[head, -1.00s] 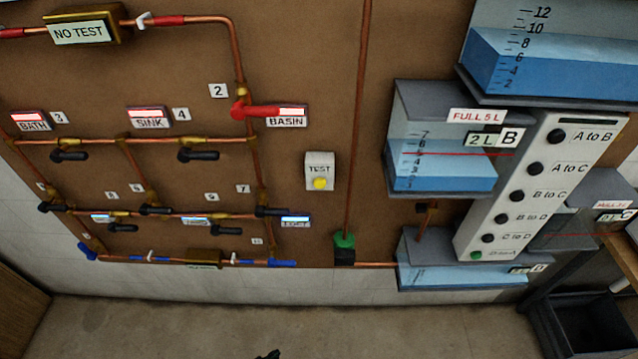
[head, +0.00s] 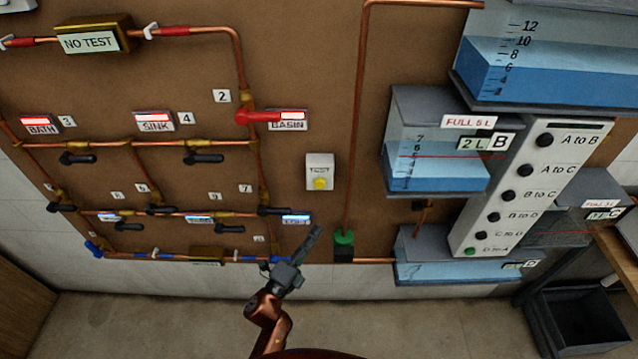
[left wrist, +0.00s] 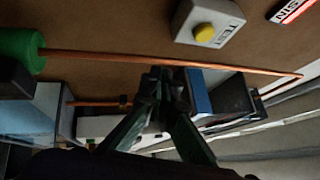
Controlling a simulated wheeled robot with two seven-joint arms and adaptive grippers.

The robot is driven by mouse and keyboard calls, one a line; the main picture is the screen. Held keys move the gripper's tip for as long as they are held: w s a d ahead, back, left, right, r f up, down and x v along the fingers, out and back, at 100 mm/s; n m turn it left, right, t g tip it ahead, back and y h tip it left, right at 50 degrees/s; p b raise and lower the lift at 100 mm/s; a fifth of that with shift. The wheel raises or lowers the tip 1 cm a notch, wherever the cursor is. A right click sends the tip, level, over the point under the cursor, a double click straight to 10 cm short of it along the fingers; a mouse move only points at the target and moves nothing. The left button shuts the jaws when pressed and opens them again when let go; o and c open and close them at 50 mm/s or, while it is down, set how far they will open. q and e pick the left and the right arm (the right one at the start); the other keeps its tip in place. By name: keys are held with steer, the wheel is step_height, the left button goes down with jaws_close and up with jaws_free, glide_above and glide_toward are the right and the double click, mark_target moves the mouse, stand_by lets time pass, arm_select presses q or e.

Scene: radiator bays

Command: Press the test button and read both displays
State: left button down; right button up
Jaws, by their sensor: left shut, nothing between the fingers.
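The test button is a yellow knob (head: 320,184) on a white box marked TEST (head: 319,165), fixed to the brown board. In the left wrist view the yellow button (left wrist: 204,32) shows near the top, apart from my fingers. One display (head: 90,43) on the upper pipe at the left reads NO TEST. A second similar box (head: 206,256) sits on the lower pipe; its text is too small and dim to read. My left gripper (head: 315,232) is shut and empty, below the button. It also shows in the left wrist view (left wrist: 164,77). My right gripper is not in view.
Copper pipes with black valve handles (head: 205,158) cover the board's left side. A red handle (head: 258,116) sits by BASIN. A vertical pipe with a green fitting (head: 344,239) stands right of the button. Water tanks (head: 440,160) and a switch panel (head: 515,190) are at the right.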

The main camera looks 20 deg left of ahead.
arm_select(q)
step_height(320, 180, up, 9)
steer(key=s+d+m+t+h, duration=0.1)
steer(key=s+m+h, duration=0.1)
steer(key=m, duration=0.1)
steer(key=shift+s+d+r+m, duration=0.15)
steer(key=shift+d+m, duration=0.15)
glide_toward(320, 183)
steer(key=w+d+r, duration=0.2)
steer(key=w+d, duration=0.2)
steer(key=shift+r+b, duration=0.3)
steer(key=shift+b, duration=0.1)
steer(key=shift+w, duration=0.35)
stand_by(0.6)
steer(key=shift+w, duration=0.25)
